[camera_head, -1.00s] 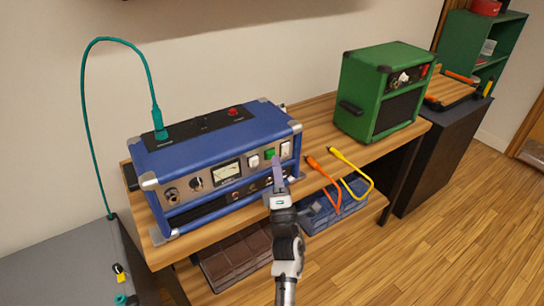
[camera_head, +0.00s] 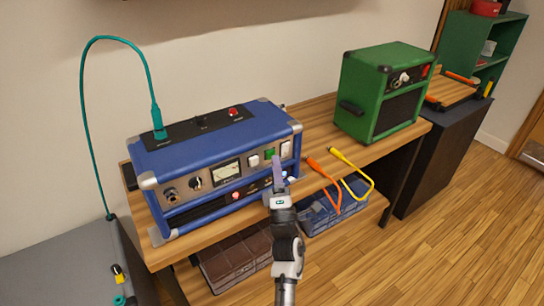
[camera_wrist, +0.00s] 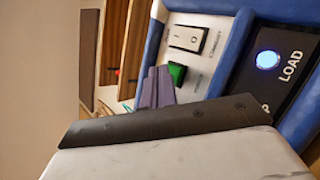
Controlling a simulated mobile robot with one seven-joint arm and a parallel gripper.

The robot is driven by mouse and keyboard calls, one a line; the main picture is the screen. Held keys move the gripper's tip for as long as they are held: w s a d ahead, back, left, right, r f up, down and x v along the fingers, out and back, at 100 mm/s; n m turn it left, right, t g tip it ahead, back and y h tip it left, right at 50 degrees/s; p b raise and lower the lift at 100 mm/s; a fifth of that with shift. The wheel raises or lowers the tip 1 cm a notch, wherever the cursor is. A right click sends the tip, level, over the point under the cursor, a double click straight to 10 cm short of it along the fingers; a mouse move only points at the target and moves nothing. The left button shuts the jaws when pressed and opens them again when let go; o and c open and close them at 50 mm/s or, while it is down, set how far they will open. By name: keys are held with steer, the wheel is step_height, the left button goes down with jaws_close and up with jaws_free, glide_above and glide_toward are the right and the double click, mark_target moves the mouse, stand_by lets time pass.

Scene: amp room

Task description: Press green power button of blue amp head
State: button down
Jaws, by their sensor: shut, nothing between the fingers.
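The blue amp head (camera_head: 215,150) stands on the wooden bench with its panel facing me. Its green power button (camera_head: 270,153) sits between two white rocker switches, and it also shows in the wrist view (camera_wrist: 177,73). My gripper (camera_head: 278,162) is shut and empty, with its purple-grey fingertips (camera_wrist: 155,88) right at the green button, covering part of it. I cannot tell whether they touch it. A red light (camera_head: 235,196) glows on the amp's lower panel. A blue-white light (camera_wrist: 267,60) glows beside the word LOAD.
A green amp (camera_head: 385,92) stands on the bench to the right. Orange (camera_head: 326,180) and yellow (camera_head: 353,172) cables lie near the bench's front edge. A teal cable (camera_head: 86,110) plugs into the blue amp's top. Storage boxes (camera_head: 235,258) sit on the shelf below.

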steer(key=s+d, duration=0.3)
steer(key=s, duration=0.2)
steer(key=shift+d+p, duration=0.3)
steer(key=shift+p, duration=0.1)
stand_by(1.4)
